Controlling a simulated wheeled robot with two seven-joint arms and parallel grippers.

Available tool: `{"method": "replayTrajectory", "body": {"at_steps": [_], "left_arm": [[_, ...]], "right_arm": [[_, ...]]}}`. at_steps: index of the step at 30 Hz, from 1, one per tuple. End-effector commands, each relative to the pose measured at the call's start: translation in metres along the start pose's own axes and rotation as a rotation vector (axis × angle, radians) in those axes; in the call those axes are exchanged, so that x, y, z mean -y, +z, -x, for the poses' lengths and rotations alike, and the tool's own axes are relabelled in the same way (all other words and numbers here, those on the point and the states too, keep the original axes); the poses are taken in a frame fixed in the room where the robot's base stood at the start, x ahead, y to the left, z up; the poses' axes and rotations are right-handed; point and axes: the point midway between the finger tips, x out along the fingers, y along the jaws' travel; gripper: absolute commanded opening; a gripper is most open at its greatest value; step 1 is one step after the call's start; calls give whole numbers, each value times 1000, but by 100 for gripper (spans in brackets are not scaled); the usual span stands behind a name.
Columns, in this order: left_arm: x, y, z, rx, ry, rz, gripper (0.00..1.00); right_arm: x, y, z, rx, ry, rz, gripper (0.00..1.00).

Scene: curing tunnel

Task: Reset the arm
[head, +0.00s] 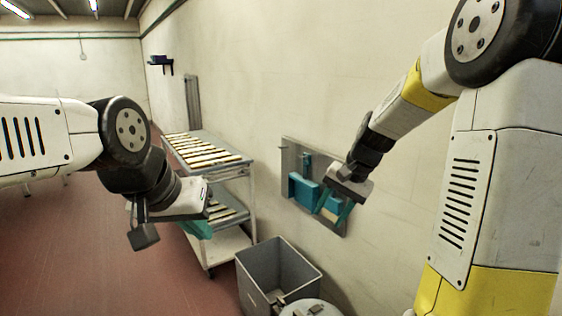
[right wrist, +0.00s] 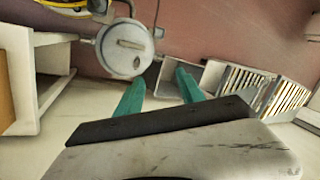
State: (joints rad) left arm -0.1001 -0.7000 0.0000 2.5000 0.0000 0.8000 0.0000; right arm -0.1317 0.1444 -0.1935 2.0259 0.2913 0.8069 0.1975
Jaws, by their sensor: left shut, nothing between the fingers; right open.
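My left gripper (head: 197,230) hangs at the left of the head view with its teal fingers together, in front of the shelf cart, and nothing shows in it. My right gripper (head: 332,215) is raised at the right of the head view, in front of the wall panel, with its teal fingers apart and empty. The right wrist view also shows the right gripper's fingers (right wrist: 160,82) spread, with nothing between them. Which arm the task means cannot be told from the frames.
A grey wall panel (head: 287,160) carries blue holders (head: 304,190). A metal rack cart (head: 218,172) with slatted shelves stands against the wall. A grey bin (head: 256,272) and a round-lidded container (head: 318,309) stand below. Red floor is open at left.

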Motion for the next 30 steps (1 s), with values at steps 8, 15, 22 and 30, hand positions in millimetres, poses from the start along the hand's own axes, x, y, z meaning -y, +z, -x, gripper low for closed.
{"method": "replayTrajectory", "body": {"at_steps": [8, 15, 22, 30], "left_arm": [[0, 0, 0, 0, 0, 0, 0], [0, 0, 0, 0, 0, 0, 0], [0, 0, 0, 0, 0, 0, 0], [0, 0, 0, 0, 0, 0, 0]], "right_arm": [[-15, 84, 87, -153, -23, 273, 45], [-42, 146, 120, -290, 17, 480, 45], [-57, 170, 126, -356, 52, 568, 45], [-58, 172, 126, -361, 55, 576, 45]]}}
